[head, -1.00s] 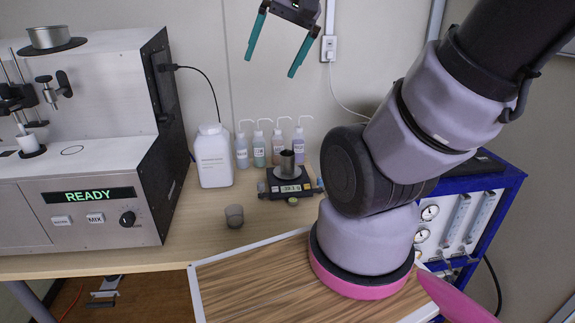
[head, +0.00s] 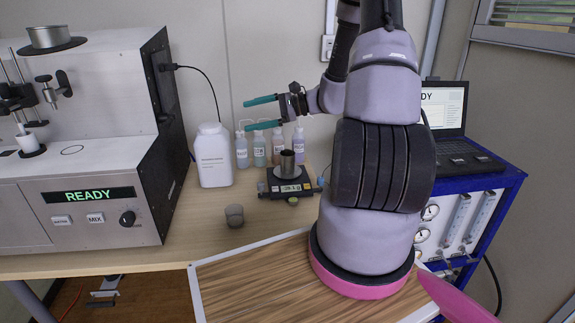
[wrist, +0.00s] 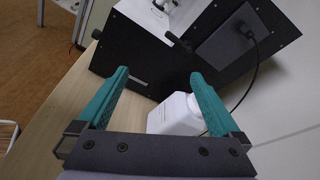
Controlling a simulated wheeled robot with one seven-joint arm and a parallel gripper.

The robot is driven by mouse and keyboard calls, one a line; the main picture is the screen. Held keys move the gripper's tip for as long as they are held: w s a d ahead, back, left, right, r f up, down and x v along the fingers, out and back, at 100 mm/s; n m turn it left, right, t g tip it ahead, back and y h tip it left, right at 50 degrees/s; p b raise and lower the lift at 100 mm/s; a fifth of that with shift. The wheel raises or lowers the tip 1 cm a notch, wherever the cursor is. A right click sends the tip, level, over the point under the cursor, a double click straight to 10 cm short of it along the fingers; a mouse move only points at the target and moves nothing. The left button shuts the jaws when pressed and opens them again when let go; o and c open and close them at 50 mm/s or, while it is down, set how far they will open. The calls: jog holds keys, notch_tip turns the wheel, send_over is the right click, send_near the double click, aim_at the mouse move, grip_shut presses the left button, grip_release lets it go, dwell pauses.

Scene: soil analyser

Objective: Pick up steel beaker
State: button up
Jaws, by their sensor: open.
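The steel beaker (head: 287,163) stands upright on the small black scale (head: 292,189) on the bench, in front of the wash bottles. My gripper (head: 246,116) is open and empty, with teal fingers pointing left. In the head view it appears above and left of the beaker, in front of the wall and bottle tops. The wrist view shows the open fingers (wrist: 159,74) with a white jug (wrist: 176,115) beyond them. The beaker is not visible in the wrist view.
The soil analyser (head: 85,195) fills the left. The white jug also shows in the head view (head: 214,158), left of several wash bottles (head: 260,149). A small grey cup (head: 234,215) stands front left of the scale. A laptop (head: 445,108) stands at right.

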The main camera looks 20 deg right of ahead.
jog(key=w+d+f+m+t+h, duration=0.3)
jog(key=w+d+f+m+t, duration=0.2)
jog(key=d+f+m+t, duration=0.5)
jog(key=m+t+h, duration=0.2)
jog(key=m+h, duration=0.6)
jog(key=h, duration=0.1)
send_near(291, 158)
jog(key=w, duration=0.5)
jog(key=w+a, duration=0.1)
jog(key=w, duration=0.7)
jog(key=shift+a, duration=0.25)
jog(key=c, duration=1.5)
